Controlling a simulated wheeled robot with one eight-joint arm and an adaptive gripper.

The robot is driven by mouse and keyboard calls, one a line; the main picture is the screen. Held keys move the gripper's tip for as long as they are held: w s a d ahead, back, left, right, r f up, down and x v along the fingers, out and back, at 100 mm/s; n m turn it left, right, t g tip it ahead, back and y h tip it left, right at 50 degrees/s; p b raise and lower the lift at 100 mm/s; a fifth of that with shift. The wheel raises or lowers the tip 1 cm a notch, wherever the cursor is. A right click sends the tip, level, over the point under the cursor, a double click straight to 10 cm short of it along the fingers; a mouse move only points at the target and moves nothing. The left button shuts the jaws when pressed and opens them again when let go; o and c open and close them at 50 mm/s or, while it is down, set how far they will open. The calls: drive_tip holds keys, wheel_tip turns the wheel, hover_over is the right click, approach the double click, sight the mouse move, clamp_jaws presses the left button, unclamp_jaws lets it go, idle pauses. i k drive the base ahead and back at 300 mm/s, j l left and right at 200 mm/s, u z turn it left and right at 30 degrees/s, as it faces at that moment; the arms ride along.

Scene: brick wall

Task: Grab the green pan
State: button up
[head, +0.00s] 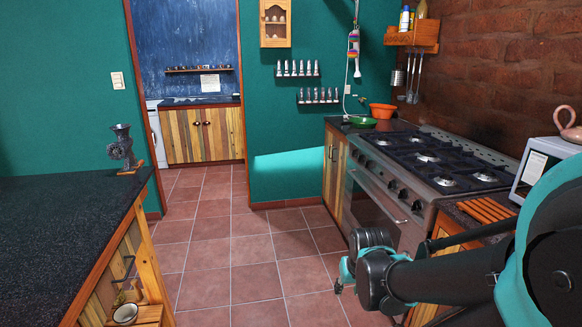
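The green pan (361,122) is a small, shallow green shape on the dark counter in the back corner, just left of the stove. My gripper (344,272) is at the lower right of the head view, in front of the stove and well nearer to me than the pan. It is apart from the pan and seems to be over the floor. Its fingers are small and partly hidden by my wrist, so I cannot tell whether it is open or shut.
A stove (384,199) with black grates lines the right wall. A wooden slatted board (485,210) and a microwave (540,164) are nearer. A dark-topped counter (62,233) with a metal grinder (122,148) fills the left. The tiled floor (246,250) between is clear.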

sight(370, 122)
drive_tip(key=i+u, duration=0.3)
drive_tip(key=i, duration=1.6)
drive_tip(key=l, duration=0.1)
